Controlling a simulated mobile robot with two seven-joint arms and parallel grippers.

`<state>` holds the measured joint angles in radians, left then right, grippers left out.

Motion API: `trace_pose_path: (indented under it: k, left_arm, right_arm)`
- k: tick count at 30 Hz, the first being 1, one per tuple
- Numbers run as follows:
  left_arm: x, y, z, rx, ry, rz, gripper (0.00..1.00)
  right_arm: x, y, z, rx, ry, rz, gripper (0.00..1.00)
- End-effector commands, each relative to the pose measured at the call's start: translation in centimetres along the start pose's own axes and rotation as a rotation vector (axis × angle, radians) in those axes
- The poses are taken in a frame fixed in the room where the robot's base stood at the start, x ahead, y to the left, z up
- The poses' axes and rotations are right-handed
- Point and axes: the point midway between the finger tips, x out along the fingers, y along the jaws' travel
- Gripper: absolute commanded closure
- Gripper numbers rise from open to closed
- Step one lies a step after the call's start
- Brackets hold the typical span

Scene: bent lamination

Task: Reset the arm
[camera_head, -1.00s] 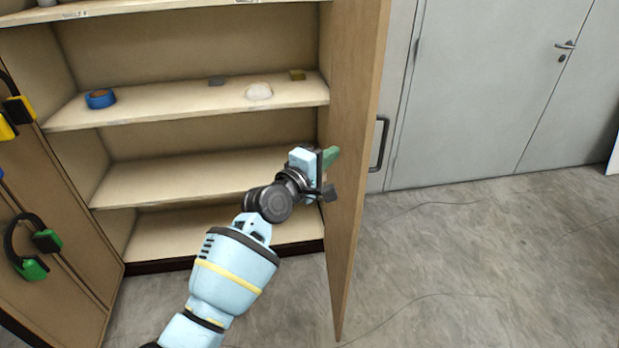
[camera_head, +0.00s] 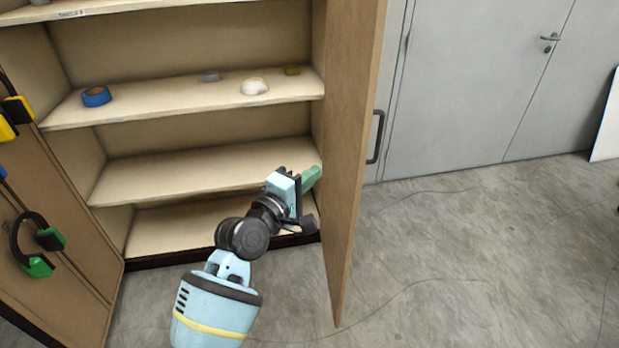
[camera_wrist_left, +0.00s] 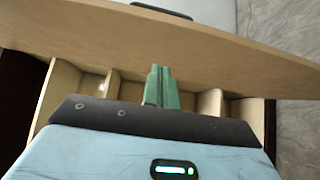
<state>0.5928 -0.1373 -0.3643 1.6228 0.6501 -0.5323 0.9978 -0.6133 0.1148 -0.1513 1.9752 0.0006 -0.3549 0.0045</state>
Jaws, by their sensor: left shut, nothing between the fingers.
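My left arm comes up from the bottom of the head view. Its gripper (camera_head: 311,177) is shut and empty, with green fingers close to the inner face of the open right cabinet door (camera_head: 351,160). The green fingers also show pressed together in the left wrist view (camera_wrist_left: 160,84), with the door (camera_wrist_left: 180,40) across the picture ahead of them. I cannot tell whether they touch the door. The open wooden cabinet (camera_head: 190,50) stands behind the gripper. My right gripper is not in view.
A shelf holds a blue tape roll (camera_head: 96,96), a white rounded object (camera_head: 254,86) and small blocks. The left cabinet door (camera_head: 60,220) carries ear defenders (camera_head: 38,243). A grey door (camera_head: 480,80) stands at the back right. The floor (camera_head: 460,250) at right is mostly clear, with thin cables.

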Motion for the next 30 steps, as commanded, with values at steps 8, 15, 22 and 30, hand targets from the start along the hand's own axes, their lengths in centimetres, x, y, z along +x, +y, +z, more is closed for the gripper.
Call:
trace_pose_path:
  k: [8,15,22,30]
  left_arm:
    - [-0.6,0.0,0.2,0.0,0.001,-0.001,1.0]
    - [-1.1,-1.3,0.0,0.016,0.014,-0.018,1.0]
    - [-7.2,-11.1,-0.9,0.196,0.101,-0.175,1.0]
    - [-19.6,-23.5,0.1,0.541,0.132,-0.46,1.0]
  right_arm:
    - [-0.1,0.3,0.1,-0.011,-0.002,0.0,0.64]
    - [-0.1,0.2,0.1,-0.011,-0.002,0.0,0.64]
    - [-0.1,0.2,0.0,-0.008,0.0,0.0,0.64]
    - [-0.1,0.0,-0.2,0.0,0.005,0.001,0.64]
